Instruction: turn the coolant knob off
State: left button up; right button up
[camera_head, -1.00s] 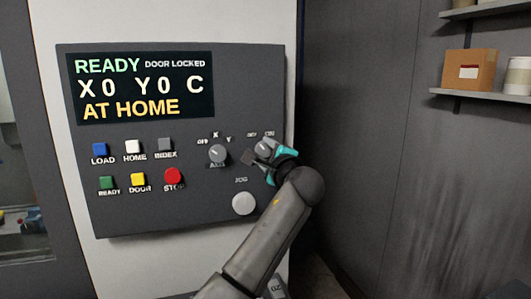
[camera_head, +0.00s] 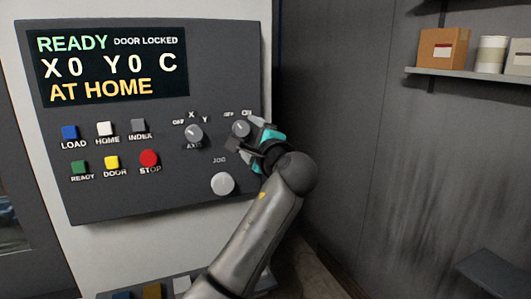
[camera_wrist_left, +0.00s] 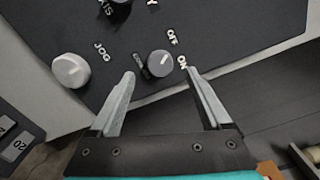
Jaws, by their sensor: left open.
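The coolant knob (camera_head: 241,129) is a small round grey knob at the right of the control panel, with OFF and ON printed above it. In the left wrist view the knob (camera_wrist_left: 159,63) lies between the fingertips of my open left gripper (camera_wrist_left: 160,72), with a gap on each side. Its light pointer mark seems turned toward ON. In the head view my left gripper (camera_head: 248,138) is at the knob, and its fingers partly hide the knob's lower side and label. I cannot tell whether a finger touches it. My right gripper is out of view.
The axis knob (camera_head: 194,134) is close left of the gripper and the jog knob (camera_head: 222,184) is below. Coloured buttons, including the red stop button (camera_head: 149,159), sit further left. A shelf (camera_head: 470,74) with a box hangs at right.

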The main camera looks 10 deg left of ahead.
pick_arm(q)
jog(key=b+v, duration=0.1)
jog(key=v, duration=0.9)
jog(key=shift+s+d, duration=0.15)
